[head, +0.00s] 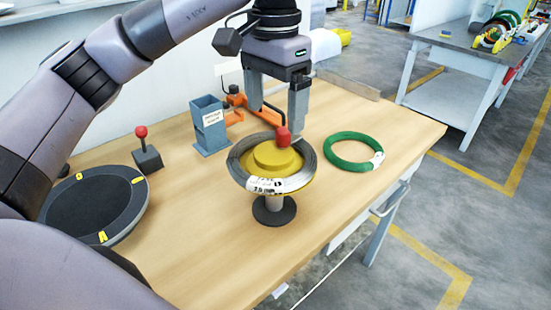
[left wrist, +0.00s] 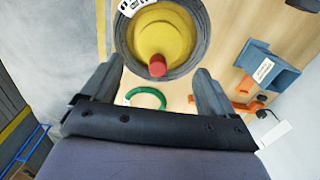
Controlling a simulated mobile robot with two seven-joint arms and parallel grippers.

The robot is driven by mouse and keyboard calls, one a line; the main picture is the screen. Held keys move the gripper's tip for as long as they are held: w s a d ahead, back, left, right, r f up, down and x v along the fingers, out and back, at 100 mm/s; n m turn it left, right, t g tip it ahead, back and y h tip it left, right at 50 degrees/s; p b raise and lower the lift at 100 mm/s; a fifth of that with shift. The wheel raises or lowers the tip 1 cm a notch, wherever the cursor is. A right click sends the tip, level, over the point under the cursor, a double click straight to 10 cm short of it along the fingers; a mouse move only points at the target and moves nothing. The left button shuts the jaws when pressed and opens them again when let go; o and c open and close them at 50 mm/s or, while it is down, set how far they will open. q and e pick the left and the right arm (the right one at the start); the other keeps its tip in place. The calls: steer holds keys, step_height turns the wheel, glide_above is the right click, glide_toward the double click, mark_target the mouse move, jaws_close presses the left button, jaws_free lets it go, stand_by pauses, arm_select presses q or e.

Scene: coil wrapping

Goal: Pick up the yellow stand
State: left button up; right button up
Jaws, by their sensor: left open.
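The yellow stand (head: 278,158) has a round stepped top with a red knob (head: 283,137) near its edge. A grey wire coil with a white label (head: 270,186) lies around it, above a dark round foot (head: 274,212). My left gripper (head: 276,122) is open and empty above the stand, pointing down, with its fingers spread on either side of the knob. In the left wrist view the yellow stand (left wrist: 160,32) and knob (left wrist: 157,64) lie beyond my open left fingertips (left wrist: 158,78). I see no contact. My right gripper is out of view.
A green coil (head: 352,151) lies right of the stand. A blue-grey box holder (head: 209,126), an orange device (head: 258,115) and a red-knobbed lever (head: 147,152) are to the left. A dark turntable (head: 95,203) sits at the left edge. The wooden table's (head: 210,255) front is clear.

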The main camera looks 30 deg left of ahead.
mark_target(274, 151)
arm_select(q)
steer(key=shift+w+f, duration=0.1)
steer(key=shift+f, duration=0.05)
steer(key=shift+a+f, duration=0.1)
steer(key=shift+f, duration=0.25)
steer(key=f, duration=0.6)
steer(key=shift+s+p, duration=0.2)
steer(key=shift+p, duration=0.15)
steer(key=shift+c, duration=0.4)
steer(key=c, duration=1.5)
steer(key=shift+w+r, duration=0.1)
